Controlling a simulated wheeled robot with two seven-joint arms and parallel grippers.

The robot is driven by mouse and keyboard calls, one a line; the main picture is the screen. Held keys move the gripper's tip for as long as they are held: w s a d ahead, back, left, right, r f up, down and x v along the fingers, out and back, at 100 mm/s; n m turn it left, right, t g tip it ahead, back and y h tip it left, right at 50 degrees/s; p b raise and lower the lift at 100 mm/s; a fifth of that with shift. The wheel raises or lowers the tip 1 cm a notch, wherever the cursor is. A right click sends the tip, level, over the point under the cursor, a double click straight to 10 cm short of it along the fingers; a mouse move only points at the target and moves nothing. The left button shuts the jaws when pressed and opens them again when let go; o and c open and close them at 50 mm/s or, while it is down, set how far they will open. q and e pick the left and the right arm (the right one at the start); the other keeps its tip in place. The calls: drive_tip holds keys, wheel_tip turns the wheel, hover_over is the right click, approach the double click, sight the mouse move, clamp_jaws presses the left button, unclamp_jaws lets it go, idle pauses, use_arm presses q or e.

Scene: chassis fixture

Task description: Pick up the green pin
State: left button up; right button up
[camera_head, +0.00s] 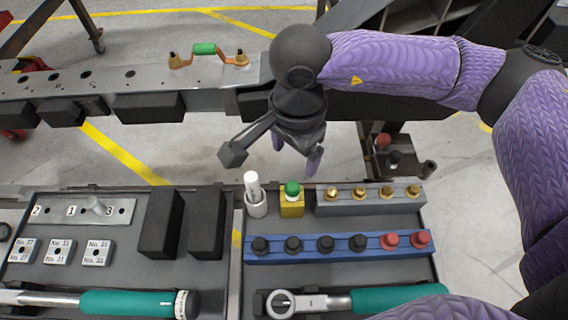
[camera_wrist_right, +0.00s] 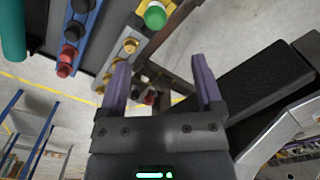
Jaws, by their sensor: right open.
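The green pin (camera_head: 292,189) stands upright in a yellow block (camera_head: 292,208) on the tool tray in the head view. It also shows at the top of the right wrist view (camera_wrist_right: 155,15), beyond and a little left of the middle of my fingers. My right gripper (camera_head: 297,160) hangs just behind the tray's back edge, above and behind the green pin, apart from it. In the right wrist view its two purple fingers (camera_wrist_right: 162,85) are spread with nothing between them. My left gripper is not in view.
A white pin (camera_head: 252,184) in a holder stands left of the green pin. A grey block with brass pins (camera_head: 373,195) is to its right. A blue rack (camera_head: 340,246) with black and red knobs lies in front. A metal beam (camera_head: 215,96) runs behind.

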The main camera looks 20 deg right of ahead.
sight(293, 185)
drive_tip(key=f+b, duration=0.2)
drive_tip(key=f, duration=0.1)
drive_tip(key=f+b, duration=0.2)
drive_tip(key=f, duration=0.1)
drive_tip(key=f+b, duration=0.1)
drive_tip(key=f, duration=0.2)
drive_tip(key=shift+s+a+f+b, duration=0.15)
drive_tip(key=shift+s+f+b, duration=0.25)
drive_tip(key=shift+f, duration=0.2)
drive_tip(key=shift+r, duration=0.25)
drive_tip(key=shift+c, duration=1.4)
drive_tip(key=c, duration=0.7)
clamp_jaws()
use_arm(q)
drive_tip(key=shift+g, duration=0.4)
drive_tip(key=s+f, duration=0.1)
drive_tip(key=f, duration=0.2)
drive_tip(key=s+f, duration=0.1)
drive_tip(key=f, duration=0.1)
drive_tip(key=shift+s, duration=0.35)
